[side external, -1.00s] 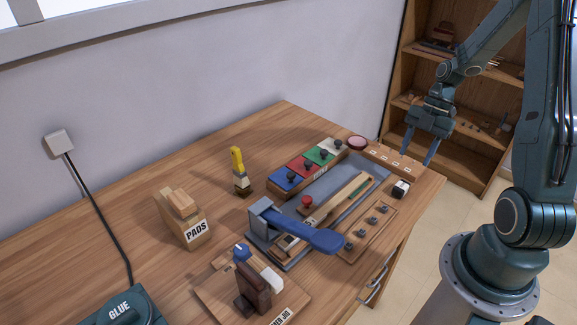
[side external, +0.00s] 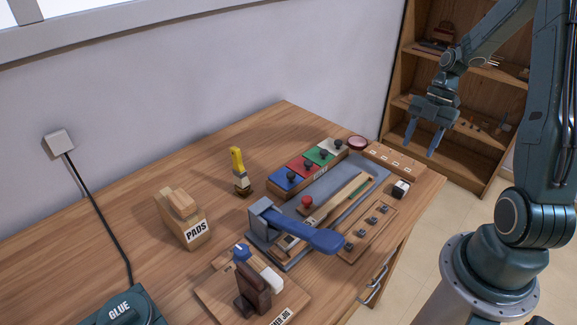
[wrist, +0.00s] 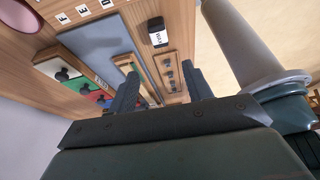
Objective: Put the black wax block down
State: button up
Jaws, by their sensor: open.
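The black wax block (side external: 401,188), dark with a white label face, rests on the wooden bench near its right edge in the side view. In the wrist view the block (wrist: 156,32) stands free on the wood, its white label showing. My gripper (side external: 422,148) is open and empty, raised above and beyond the block, apart from it. Its two dark fingers also show in the wrist view (wrist: 162,90), spread apart with nothing between them.
A wooden rail with lettered white squares (side external: 392,160) lies behind the block. A wooden tray with several dark knobs (side external: 368,232) lies in front-left. A grey mat (side external: 366,172), coloured pad box (side external: 308,165), blue-handled press (side external: 300,229) and pink round dish (side external: 357,143) fill the nearby bench.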

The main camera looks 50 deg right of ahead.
jog(key=w+a+r+m+h, duration=0.2)
jog(key=a+r+m, duration=0.2)
jog(key=a+r, duration=0.35)
jog(key=s+a+r+m+t+h, duration=0.1)
jog(key=s+a+r+m+t, duration=0.1)
jog(key=s+a+r+m, duration=0.3)
jog(key=s+a+r+m+t+h, duration=0.1)
jog(key=s+a+r+m+t, duration=0.2)
jog(key=s+a+r+m, duration=0.2)
jog(key=shift+a+r+m+t, duration=0.3)
jog(key=shift+a+r+m, duration=0.25)
jog(key=shift+a+m, duration=1.65)
jog(key=shift+a+n, duration=0.25)
jog(key=shift+n, duration=0.05)
